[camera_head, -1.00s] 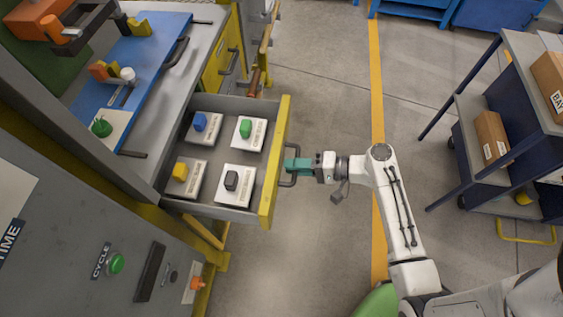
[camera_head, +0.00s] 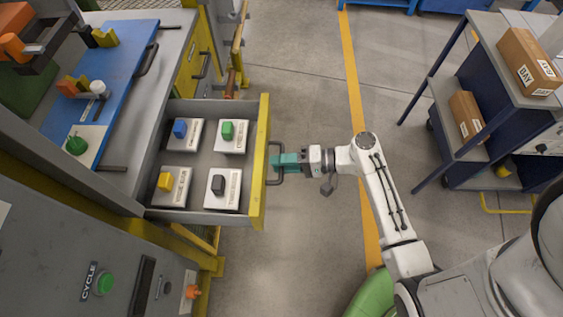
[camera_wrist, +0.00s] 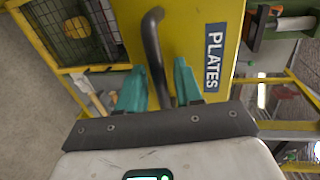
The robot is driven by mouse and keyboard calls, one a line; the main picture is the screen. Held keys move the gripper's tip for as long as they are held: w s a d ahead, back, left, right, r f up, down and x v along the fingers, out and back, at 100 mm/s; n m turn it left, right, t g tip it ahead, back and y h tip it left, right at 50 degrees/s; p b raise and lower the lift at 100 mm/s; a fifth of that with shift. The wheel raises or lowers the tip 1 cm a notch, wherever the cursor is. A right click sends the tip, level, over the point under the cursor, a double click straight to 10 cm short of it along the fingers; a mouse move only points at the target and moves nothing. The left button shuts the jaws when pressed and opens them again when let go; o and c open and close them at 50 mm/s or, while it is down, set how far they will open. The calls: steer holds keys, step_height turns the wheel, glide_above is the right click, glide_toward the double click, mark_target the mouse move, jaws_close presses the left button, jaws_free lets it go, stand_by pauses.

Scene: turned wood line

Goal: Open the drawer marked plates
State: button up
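The drawer marked plates stands well out of its cabinet. Its yellow front (camera_head: 259,165) shows edge-on in the head view. In the wrist view the front (camera_wrist: 190,20) fills the upper middle, with a blue PLATES label (camera_wrist: 214,57). Its dark bar handle (camera_head: 276,160) also shows in the wrist view (camera_wrist: 153,45). The exact contact is hard to see. The drawer holds several pale blocks with coloured knobs, including a black one (camera_head: 218,185).
A grey machine panel with a green cycle button (camera_head: 105,284) is at lower left. A blue board (camera_head: 120,80) lies on the bench above the drawer. A dark cart (camera_head: 500,95) with cardboard boxes stands at right. Floor beyond my arm (camera_head: 305,80) is clear.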

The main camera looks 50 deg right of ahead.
steer(key=b+v, duration=0.1)
steer(key=v, duration=0.9)
steer(key=shift+s+d, duration=0.15)
steer(key=shift+s, duration=0.05)
